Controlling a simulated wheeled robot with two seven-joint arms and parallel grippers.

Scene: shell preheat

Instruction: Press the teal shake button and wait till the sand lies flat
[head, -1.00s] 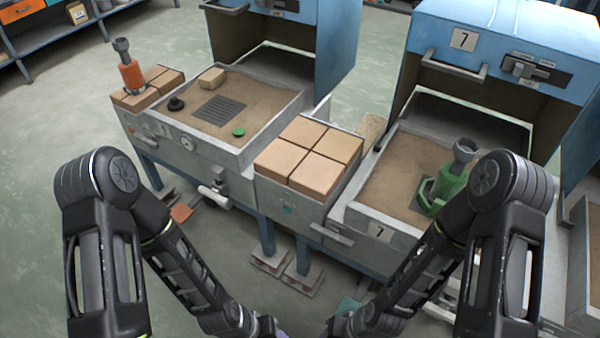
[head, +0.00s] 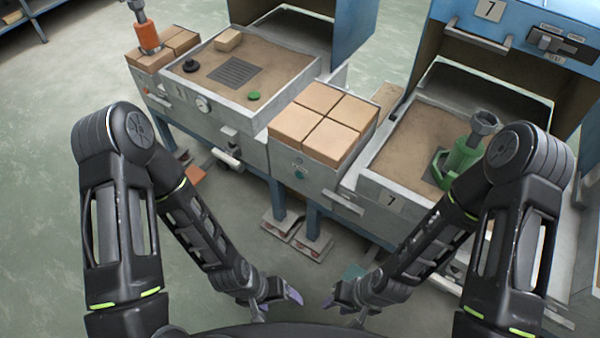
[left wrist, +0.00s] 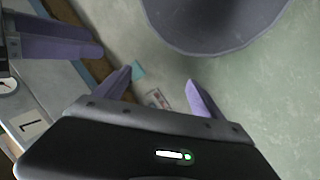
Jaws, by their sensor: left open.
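A small round teal button (head: 298,174) sits on the grey front face below several tan blocks, between the two sand boxes. Brown sand fills the left box (head: 197,62) and the right box (head: 405,140); both surfaces look mostly level, with fixtures on them. My left gripper (head: 276,304) is open and empty, low in front of the machines, well away from the button. Its spread purple fingers show in the left wrist view (left wrist: 160,90). My right gripper (head: 343,310) is beside it, fingers apart and empty.
Tan blocks (head: 325,118) lie on the middle stand. A green fixture (head: 463,155) stands in the right box. Pedals (head: 310,240) and a teal plate (head: 355,271) are low in front. Blue hoods (head: 500,85) rise behind. Open green floor lies at the left.

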